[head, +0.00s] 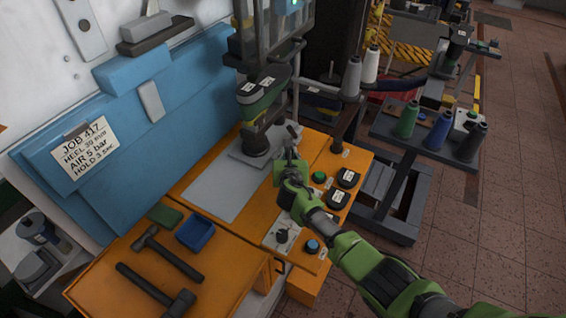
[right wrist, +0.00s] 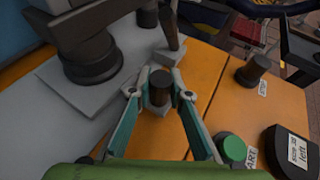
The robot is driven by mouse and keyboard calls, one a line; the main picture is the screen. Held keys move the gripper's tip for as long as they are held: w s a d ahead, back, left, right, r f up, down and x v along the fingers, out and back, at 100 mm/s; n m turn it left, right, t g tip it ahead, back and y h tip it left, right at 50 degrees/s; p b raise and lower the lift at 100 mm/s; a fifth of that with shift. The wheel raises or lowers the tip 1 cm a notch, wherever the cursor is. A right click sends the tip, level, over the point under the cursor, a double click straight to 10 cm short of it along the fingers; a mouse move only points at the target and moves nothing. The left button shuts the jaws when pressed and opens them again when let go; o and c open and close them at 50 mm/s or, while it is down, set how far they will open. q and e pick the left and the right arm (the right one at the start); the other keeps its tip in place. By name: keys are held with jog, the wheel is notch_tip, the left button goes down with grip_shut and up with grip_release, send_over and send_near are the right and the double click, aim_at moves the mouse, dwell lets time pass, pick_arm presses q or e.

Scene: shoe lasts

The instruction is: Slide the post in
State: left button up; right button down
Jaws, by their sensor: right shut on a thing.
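My right gripper (head: 289,157) reaches over the orange bench beside the press. In the right wrist view its fingers (right wrist: 157,92) are shut around a short dark post (right wrist: 160,85) with a paler grey lower part. The post looks roughly upright; the gap under it is hard to judge. Just beyond it stands a grey block (right wrist: 169,56) with dark rods by it. To the left, a round black pedestal (right wrist: 92,60) stands on a grey plate (right wrist: 75,100). My left gripper is not in view.
Thread spools (head: 438,130) stand on a side rack.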

jog(key=shift+w+d+r, duration=0.15)
jog(key=shift+d+r, duration=0.05)
jog(key=c, duration=2.2)
grip_release()
jog(key=o, duration=0.3)
jog(key=shift+w+f, duration=0.15)
jog(key=shift+f, duration=0.1)
jog(key=shift+s+r, duration=0.15)
jog(key=shift+s, duration=0.15)
jog(key=v, duration=1.1)
jog(key=shift+s+d, duration=0.1)
jog(key=shift+s, duration=0.1)
